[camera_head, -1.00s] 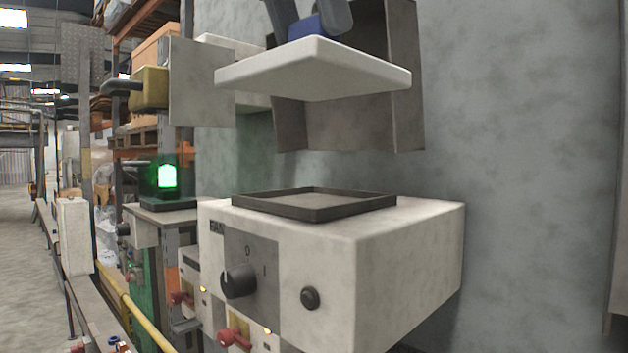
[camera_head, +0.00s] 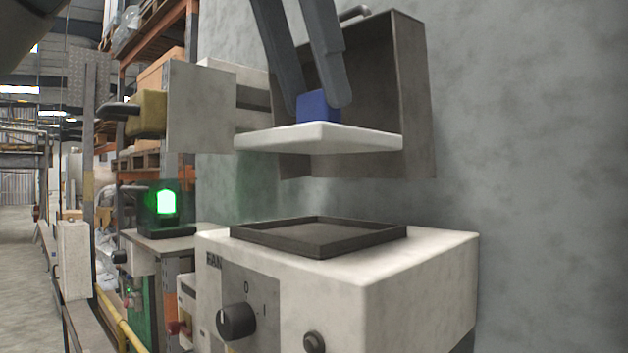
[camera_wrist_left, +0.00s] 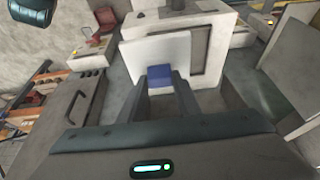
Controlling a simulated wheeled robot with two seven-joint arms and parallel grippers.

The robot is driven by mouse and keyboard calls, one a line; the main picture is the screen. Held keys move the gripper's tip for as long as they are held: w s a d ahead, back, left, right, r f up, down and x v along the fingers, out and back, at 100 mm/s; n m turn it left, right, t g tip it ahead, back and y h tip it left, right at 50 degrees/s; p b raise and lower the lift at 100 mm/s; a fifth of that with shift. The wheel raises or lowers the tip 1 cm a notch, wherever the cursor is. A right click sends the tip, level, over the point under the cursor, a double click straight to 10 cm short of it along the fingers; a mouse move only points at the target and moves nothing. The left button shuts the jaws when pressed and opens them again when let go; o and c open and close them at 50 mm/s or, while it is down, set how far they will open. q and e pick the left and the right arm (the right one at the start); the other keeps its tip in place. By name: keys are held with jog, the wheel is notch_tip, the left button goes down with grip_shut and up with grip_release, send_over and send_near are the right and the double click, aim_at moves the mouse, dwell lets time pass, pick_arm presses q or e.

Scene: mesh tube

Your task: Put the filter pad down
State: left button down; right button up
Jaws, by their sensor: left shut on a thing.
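The filter pad is a flat white slab (camera_head: 300,138) with a blue block-shaped grip (camera_head: 318,106) on top. My left gripper (camera_head: 320,98) is shut on the blue grip and holds the pad level in the air. The pad hangs above a shallow dark tray (camera_head: 370,240) on top of a white box, with a clear gap between them. In the left wrist view the pad (camera_wrist_left: 180,50) and its blue grip (camera_wrist_left: 159,74) show between the fingertips. The tray's inside looks empty. My right gripper does not show.
The white box (camera_head: 430,275) has a black knob (camera_head: 236,321) on its front. An open grey cover (camera_head: 412,90) with a handle stands behind the pad. A grey panel (camera_head: 200,108) is at the left, near a green-lit lamp (camera_head: 165,203).

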pick_arm(q)
jog(key=w+f, duration=0.1)
jog(key=w, duration=0.1)
jog(key=w+f+p, duration=0.1)
jog(key=w, duration=0.2)
jog(key=w+f+p, duration=0.1)
jog(key=w+f, duration=0.1)
jog(key=shift+w+d, duration=0.1)
jog(key=shift+w, duration=0.05)
jog(key=shift+w+f, duration=0.3)
jog(key=shift+f, duration=0.05)
jog(key=shift+f+p, duration=0.55)
jog(key=shift+f, duration=1.45)
jog(key=shift+s+f, duration=0.1)
jog(key=shift+f, duration=0.05)
jog(key=c, duration=1.3)
grip_release()
jog(key=shift+r, duration=0.2)
